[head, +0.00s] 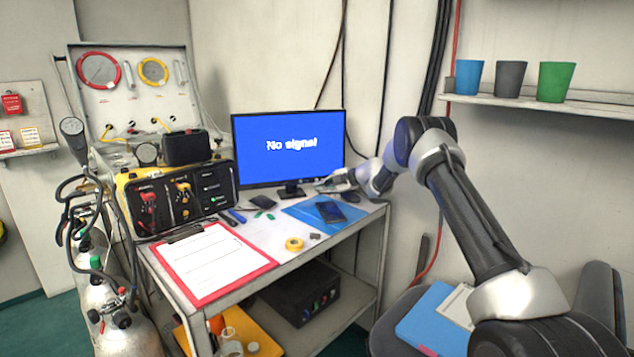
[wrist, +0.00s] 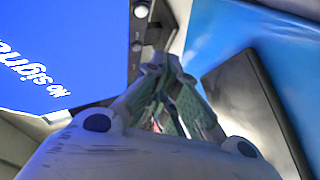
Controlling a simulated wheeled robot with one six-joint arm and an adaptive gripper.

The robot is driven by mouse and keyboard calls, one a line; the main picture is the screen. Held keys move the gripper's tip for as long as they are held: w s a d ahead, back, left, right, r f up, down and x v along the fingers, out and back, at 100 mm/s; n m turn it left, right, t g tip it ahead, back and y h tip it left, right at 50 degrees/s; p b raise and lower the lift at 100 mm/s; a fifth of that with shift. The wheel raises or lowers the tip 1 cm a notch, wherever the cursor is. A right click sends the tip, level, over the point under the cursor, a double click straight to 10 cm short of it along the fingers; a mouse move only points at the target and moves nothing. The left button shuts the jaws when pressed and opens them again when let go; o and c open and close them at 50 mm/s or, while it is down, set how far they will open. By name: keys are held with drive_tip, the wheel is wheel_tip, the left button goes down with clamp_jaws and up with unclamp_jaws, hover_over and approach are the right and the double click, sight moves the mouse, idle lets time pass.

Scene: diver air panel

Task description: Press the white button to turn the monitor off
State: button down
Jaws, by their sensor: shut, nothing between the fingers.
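The monitor (head: 288,145) stands at the back of the table, lit blue with the words "No signal". In the wrist view its lit screen (wrist: 60,50) fills the upper left, tilted by the camera. My gripper (head: 322,185) is shut and empty, by the monitor's lower right. In the wrist view its fingertips (wrist: 158,64) are near the bezel's edge; whether they touch is unclear.
A phone (head: 330,212) lies on a blue folder (head: 297,212) below my gripper. A clipboard (head: 213,262), yellow tape (head: 294,244) and small tools lie on the table. The air panel box (head: 178,197) stands left. Cups (head: 510,79) stand on the right shelf.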

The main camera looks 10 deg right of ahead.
drive_tip(key=shift+w+a, duration=0.15)
drive_tip(key=shift+w, duration=0.85)
drive_tip(key=shift+w+a, duration=0.15)
drive_tip(key=shift+w, duration=0.8)
drive_tip(key=shift+w, duration=0.1)
drive_tip(key=shift+w, duration=0.3)
drive_tip(key=shift+w+a, duration=0.1)
drive_tip(key=shift+w, duration=0.25)
idle(0.3)
drive_tip(key=shift+s, duration=0.75)
drive_tip(key=shift+s, duration=0.1)
drive_tip(key=shift+s+d, duration=0.25)
drive_tip(key=shift+s, duration=0.95)
drive_tip(key=shift+s+d, duration=0.2)
drive_tip(key=shift+s, duration=1)
